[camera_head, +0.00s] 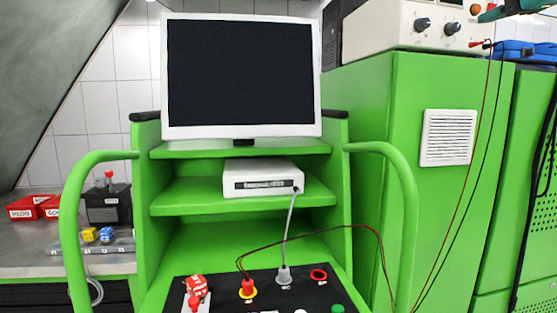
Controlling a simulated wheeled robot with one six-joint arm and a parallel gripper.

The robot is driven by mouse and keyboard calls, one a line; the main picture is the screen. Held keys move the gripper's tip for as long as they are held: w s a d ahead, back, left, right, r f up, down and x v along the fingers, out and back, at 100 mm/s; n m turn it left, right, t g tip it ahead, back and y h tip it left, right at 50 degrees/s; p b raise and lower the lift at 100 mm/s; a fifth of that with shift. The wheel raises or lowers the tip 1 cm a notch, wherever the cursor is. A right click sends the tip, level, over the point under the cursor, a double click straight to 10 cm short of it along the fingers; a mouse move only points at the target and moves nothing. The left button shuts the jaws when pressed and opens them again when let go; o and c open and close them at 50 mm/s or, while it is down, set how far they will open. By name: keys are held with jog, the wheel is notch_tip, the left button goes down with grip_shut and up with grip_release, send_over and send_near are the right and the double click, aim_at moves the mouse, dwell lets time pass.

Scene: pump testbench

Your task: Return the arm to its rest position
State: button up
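My gripper and arm are not clearly in view in the head camera picture, so I cannot tell their pose or whether anything is held. The green test bench (143,220) stands straight ahead, with a dark-screened monitor (240,75) on top. A white box (262,178) sits on the shelf below the monitor. A grey cable (289,235) runs from it down to a grey plug (284,275) in the black panel (260,297). A red plug (247,287) sits in a yellow-ringed socket to its left. A red-ringed socket (319,274) to its right looks empty.
Curved green rails (408,210) flank the bench. A green cabinet (365,120) at right carries a white instrument (400,25) with hanging leads (465,190). A dark teal object (505,9), unclear, cuts into the top right. Red bins (22,208) stand on the left worktop.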

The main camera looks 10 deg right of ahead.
jog(key=a+f+n+g+y, duration=0.2)
jog(key=a+f+n+g, duration=0.15)
jog(key=a+f, duration=0.35)
jog(key=s+a+f+n+g+y, duration=0.15)
jog(key=a+f+n, duration=0.25)
jog(key=f, duration=0.6)
jog(key=a+f+n+g+y, duration=0.2)
jog(key=a+f+n+g, duration=0.15)
jog(key=a+f, duration=0.35)
jog(key=s+a+f+n+g, duration=0.3)
jog(key=s+f+n, duration=0.3)
jog(key=s+f, duration=0.3)
jog(key=s+a+f+n+g+h, duration=0.1)
jog(key=s+a+f+n+g, duration=0.2)
jog(key=s+f, duration=0.6)
jog(key=f+n+g, duration=0.1)
jog(key=n+g, duration=0.1)
jog(key=n, duration=0.1)
jog(key=shift+a+f, duration=0.15)
jog(key=shift+a, duration=0.15)
jog(key=shift+c, duration=0.4)
